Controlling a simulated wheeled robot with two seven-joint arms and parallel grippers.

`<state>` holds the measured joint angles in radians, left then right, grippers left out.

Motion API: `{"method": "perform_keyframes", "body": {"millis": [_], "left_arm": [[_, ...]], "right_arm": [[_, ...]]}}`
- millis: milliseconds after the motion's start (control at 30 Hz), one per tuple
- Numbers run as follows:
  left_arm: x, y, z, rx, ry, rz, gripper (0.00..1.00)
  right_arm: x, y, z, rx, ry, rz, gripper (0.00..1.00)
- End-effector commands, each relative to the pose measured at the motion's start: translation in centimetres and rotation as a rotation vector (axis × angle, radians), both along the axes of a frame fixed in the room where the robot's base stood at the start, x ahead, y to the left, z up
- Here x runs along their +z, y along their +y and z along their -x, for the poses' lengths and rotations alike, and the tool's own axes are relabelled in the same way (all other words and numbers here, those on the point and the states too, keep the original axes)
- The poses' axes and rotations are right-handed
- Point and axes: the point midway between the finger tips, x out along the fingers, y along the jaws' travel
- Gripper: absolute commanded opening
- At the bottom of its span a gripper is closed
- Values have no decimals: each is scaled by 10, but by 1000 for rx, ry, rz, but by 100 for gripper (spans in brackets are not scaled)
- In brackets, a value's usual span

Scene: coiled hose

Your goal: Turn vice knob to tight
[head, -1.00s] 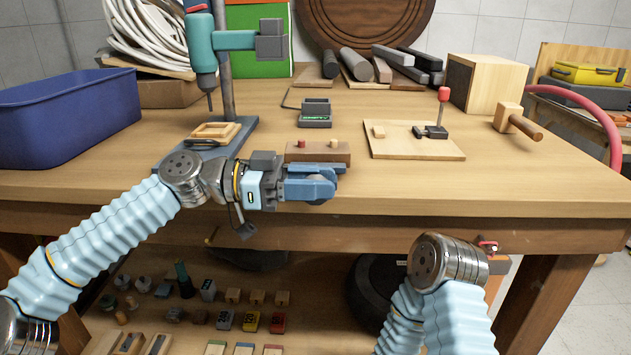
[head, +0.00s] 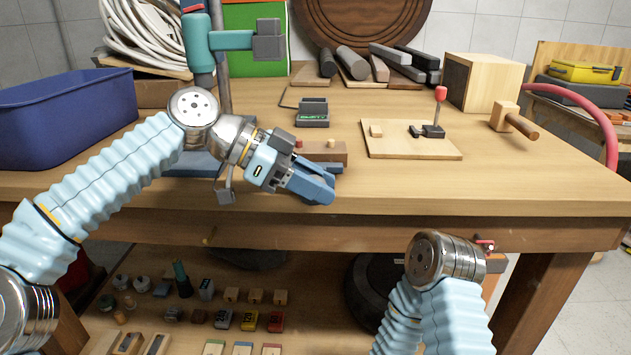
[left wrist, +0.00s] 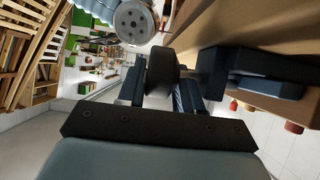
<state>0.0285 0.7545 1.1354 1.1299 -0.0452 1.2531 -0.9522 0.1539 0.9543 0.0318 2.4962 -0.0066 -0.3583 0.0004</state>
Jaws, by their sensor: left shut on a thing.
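The blue vice (head: 326,167) is at the bench's front edge, mostly hidden behind my left gripper (head: 312,190) in the head view. In the left wrist view the vice's dark blue body (left wrist: 250,72) sits against the wood at the upper right. A dark round knob (left wrist: 162,72) lies between the fingers of my left gripper (left wrist: 160,92), which is shut on it. Any tight marking on the knob is hidden. My right arm stands low in front of the bench, and its gripper cannot be made out.
A wooden block with pegs (head: 322,151) sits right behind the vice. A board with a red-knobbed toggle clamp (head: 433,130) and a mallet (head: 515,120) lie to the right. A blue bin (head: 65,120) and drill press (head: 200,45) stand left.

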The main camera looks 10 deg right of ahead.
Motion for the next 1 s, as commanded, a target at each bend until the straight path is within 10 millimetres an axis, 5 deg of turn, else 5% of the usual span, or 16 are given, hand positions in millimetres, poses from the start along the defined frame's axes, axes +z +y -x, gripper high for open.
{"method": "perform_keyframes", "body": {"millis": [733,767,1000], "left_arm": [[-1,-1,0,2,-29,-96,4],[-1,-1,0,2,-29,-96,39],[-1,-1,0,1,-28,-95,40]], "right_arm": [[0,0,0,0,0,0,43],[0,0,0,0,0,0,43],[0,0,0,0,0,0,43]]}}
